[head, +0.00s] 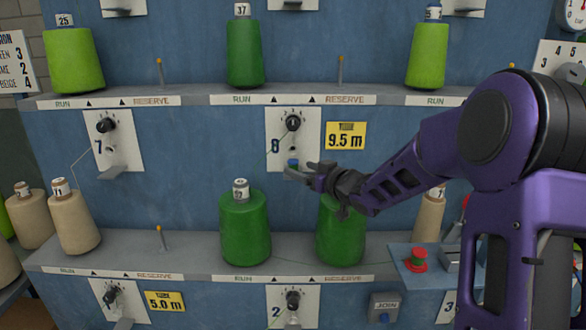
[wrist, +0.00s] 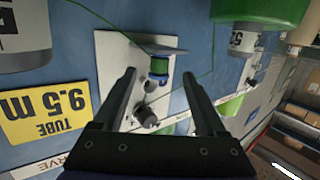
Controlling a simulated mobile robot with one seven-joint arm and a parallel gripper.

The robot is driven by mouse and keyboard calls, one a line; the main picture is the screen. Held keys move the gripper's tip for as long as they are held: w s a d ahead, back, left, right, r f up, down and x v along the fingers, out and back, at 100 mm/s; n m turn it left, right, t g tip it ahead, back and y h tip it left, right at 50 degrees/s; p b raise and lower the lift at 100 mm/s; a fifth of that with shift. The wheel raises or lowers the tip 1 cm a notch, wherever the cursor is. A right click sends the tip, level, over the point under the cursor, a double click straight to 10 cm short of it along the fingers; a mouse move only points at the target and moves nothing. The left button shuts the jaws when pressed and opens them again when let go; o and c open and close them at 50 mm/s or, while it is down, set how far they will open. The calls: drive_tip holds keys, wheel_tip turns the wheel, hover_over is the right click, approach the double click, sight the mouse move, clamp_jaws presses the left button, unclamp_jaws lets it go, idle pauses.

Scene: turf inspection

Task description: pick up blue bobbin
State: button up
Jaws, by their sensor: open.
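The blue bobbin (head: 293,163) is small and stands on the little grey ledge (wrist: 165,46) of panel 8, below its knob. In the upside-down wrist view the bobbin (wrist: 158,70) shows a blue end and a green band against the ledge. My gripper (head: 312,171) is open and empty, to the right of the bobbin in the head view. In the wrist view its fingertips (wrist: 159,76) lie on either side of the bobbin in the picture. I cannot tell whether the bobbin is between the fingers in depth.
A black knob (wrist: 146,115) sits on the white panel close to the bobbin. Two dark green cones (head: 245,230) stand on the shelf below, one partly behind my gripper. A yellow 9.5 m tag (head: 345,136) is fixed above. A red button (head: 418,259) is at lower right.

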sight(296, 167)
drive_tip(key=x, duration=0.5)
drive_tip(key=shift+d, duration=0.1)
clamp_jaws()
